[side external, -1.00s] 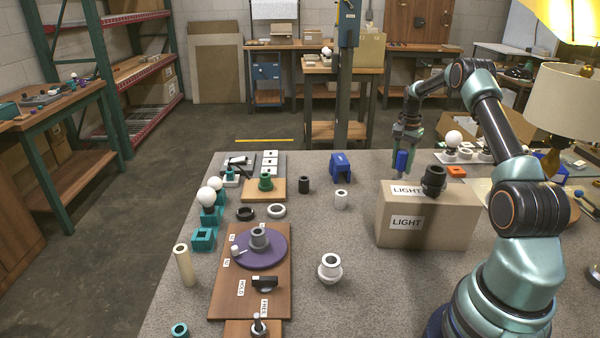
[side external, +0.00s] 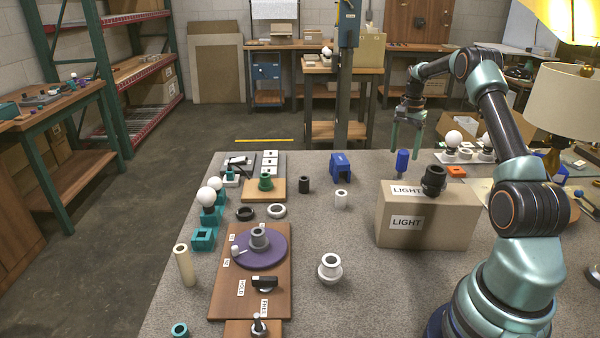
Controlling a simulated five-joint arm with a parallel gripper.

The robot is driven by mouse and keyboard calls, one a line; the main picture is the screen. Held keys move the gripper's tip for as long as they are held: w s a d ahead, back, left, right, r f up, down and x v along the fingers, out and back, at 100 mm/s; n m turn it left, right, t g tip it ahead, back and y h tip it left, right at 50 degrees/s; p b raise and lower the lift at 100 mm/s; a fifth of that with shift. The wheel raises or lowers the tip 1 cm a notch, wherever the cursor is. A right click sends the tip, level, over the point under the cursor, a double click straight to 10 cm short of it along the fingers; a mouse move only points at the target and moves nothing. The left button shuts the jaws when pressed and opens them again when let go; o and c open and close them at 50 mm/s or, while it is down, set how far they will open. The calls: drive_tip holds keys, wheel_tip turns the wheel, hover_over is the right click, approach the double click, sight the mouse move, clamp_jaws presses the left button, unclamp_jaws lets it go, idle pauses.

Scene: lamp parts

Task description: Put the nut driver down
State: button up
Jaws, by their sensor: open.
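The nut driver, with its blue handle (side external: 402,161), stands upright on the grey table just behind the cardboard box. Its lower end shows only in part near the box's top edge. My gripper (side external: 407,148) is open, its two green fingers pointing down and spread apart. It is just above the driver's handle in the picture and appears clear of it. The exact gap in depth cannot be told.
The cardboard box (side external: 424,232) marked LIGHT carries a black fitting (side external: 433,180) in front of the driver. A blue bracket (side external: 341,168) stands to the left. White bulbs (side external: 453,139) and an orange block (side external: 456,171) are to the right.

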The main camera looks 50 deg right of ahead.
wheel_tip(320, 180, up, 6)
drive_tip(key=shift+r, duration=0.25)
drive_tip(key=w+a+r+n+t, duration=0.1)
drive_tip(key=a+r+n, duration=0.25)
drive_tip(key=a, duration=0.35)
drive_tip(key=w+a+r+n+t+h, duration=0.15)
drive_tip(key=a+r, duration=0.25)
drive_tip(key=a, duration=0.4)
drive_tip(key=w+a+r+n+y, duration=0.1)
drive_tip(key=a+r+n, duration=0.25)
drive_tip(key=a, duration=0.35)
drive_tip(key=s+a+f+n+t, duration=0.1)
drive_tip(key=s+a+n, duration=0.3)
drive_tip(key=a, duration=0.5)
drive_tip(key=s+a+f+n+t, duration=0.2)
drive_tip(key=s+a+n, duration=0.3)
drive_tip(key=a, duration=0.5)
drive_tip(key=s, duration=0.2)
drive_tip(key=shift+s, duration=0.4)
